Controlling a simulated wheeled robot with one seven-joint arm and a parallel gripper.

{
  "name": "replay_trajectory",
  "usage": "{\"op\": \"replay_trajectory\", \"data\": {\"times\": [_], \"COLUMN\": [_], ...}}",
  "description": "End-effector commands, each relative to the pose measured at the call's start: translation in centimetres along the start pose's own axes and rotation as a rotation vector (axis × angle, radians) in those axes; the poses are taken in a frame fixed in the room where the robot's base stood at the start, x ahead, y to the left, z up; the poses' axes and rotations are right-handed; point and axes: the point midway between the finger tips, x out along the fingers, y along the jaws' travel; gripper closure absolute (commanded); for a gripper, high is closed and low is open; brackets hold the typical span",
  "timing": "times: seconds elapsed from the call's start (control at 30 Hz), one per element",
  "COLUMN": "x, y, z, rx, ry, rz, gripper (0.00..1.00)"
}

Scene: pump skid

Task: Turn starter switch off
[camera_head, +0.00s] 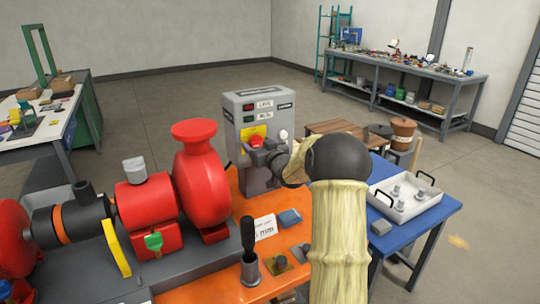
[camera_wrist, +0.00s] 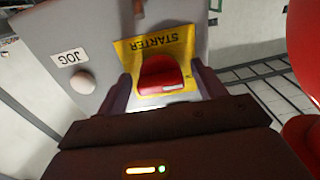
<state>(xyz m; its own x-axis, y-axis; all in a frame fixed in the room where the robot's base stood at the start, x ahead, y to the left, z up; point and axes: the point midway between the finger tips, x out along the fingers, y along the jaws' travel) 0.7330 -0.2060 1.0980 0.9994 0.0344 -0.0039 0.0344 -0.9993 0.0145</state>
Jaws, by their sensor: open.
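The starter switch is a red knob (camera_head: 256,141) on a yellow plate, on the front of the grey control box (camera_head: 236,112). In the wrist view the knob (camera_wrist: 158,73) sits on the yellow STARTER plate (camera_wrist: 128,47), which appears upside down. A pale mark shows on the knob's near edge. My gripper (camera_wrist: 161,84) is open, with one dark finger on each side of the knob. I cannot tell whether either finger touches it. In the head view my gripper (camera_head: 262,158) is in front of the box and partly hides the plate.
A white JOG button (camera_wrist: 82,81) is beside the plate. The red pump (camera_head: 200,180) stands left of the box. A black-handled lever (camera_head: 248,240) rises from the orange skid. A white tray (camera_head: 408,208) lies on the blue table at right.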

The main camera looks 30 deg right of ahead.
Motion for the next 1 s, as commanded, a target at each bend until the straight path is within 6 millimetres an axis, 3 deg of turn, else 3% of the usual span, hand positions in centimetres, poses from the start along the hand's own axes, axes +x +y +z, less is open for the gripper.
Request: {"op": "replay_trajectory", "data": {"times": [0.27, 0.8, 1.0], "x": [-3.7, -14.2, -16.7], "y": [0.1, 0.1, 0.1], "z": [0.0, 0.1, 0.2], "rx": [-0.002, -0.002, 0.000], "ry": [0.001, -0.002, -0.004], "rz": [0.002, 0.003, 0.002], "gripper": [0.31, 0.31, 0.31]}}
